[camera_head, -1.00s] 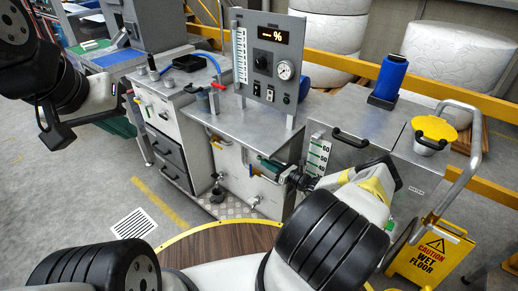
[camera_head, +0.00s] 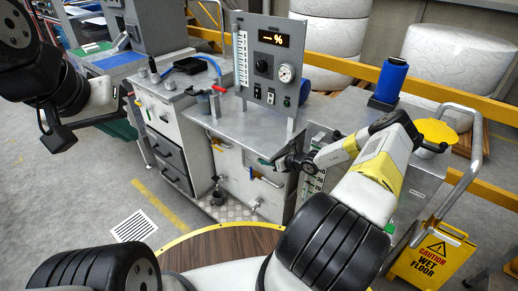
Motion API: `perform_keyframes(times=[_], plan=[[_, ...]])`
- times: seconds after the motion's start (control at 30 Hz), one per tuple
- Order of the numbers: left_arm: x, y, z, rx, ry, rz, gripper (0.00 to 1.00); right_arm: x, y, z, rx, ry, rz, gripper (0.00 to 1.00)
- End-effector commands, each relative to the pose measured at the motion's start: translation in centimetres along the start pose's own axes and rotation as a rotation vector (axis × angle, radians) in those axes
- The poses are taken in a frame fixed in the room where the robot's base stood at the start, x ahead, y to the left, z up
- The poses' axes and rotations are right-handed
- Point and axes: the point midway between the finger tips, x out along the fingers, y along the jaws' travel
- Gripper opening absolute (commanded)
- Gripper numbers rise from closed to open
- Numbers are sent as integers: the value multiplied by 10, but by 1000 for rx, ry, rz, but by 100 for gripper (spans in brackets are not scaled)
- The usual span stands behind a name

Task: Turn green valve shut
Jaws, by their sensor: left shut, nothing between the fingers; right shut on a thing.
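The green valve handle (camera_head: 265,161) is on the front of the grey bench, just under its top edge, and shows only as a small green end. My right gripper (camera_head: 275,163) is at this handle, shut on it, and its fingers hide most of it. The valve's angle is hard to tell. My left gripper (camera_head: 124,104) is at the upper left, shut and empty, away from the valve and partly lost against the cabinet behind it.
A panel (camera_head: 270,62) with a gauge and display stands on the bench top (camera_head: 242,128). A red handle (camera_head: 219,88) and a yellow-orange handle (camera_head: 270,182) are nearby. A blue cylinder (camera_head: 391,80), yellow-lidded container (camera_head: 435,132) and wet-floor sign (camera_head: 430,257) are at right.

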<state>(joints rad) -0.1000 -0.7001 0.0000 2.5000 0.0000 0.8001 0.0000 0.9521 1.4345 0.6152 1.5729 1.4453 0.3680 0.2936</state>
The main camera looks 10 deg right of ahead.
Motion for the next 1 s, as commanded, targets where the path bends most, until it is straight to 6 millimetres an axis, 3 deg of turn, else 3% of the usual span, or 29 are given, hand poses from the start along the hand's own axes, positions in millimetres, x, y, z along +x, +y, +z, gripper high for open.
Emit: perform_keyframes(times=[0.23, 0.27, 0.3, 0.67, 1.0], plan=[[0, 0, 0, 0, 0, 0, 0, 0, -2, 1, 0, 0, -3, 0], [0, 0, 0, 0, 0, 0, 0, 0, -2, 1, 0, -1, -3, 16], [0, 0, 0, 0, 0, 0, 0, 0, -2, 1, 0, -1, -3, 23], [0, 0, 0, 0, 0, 0, 0, -4, -1, 0, 0, -1, -1, 23], [0, 0, 0, 0, 0, 0, 0, -57, -2, 0, 0, 0, -3, 23]])
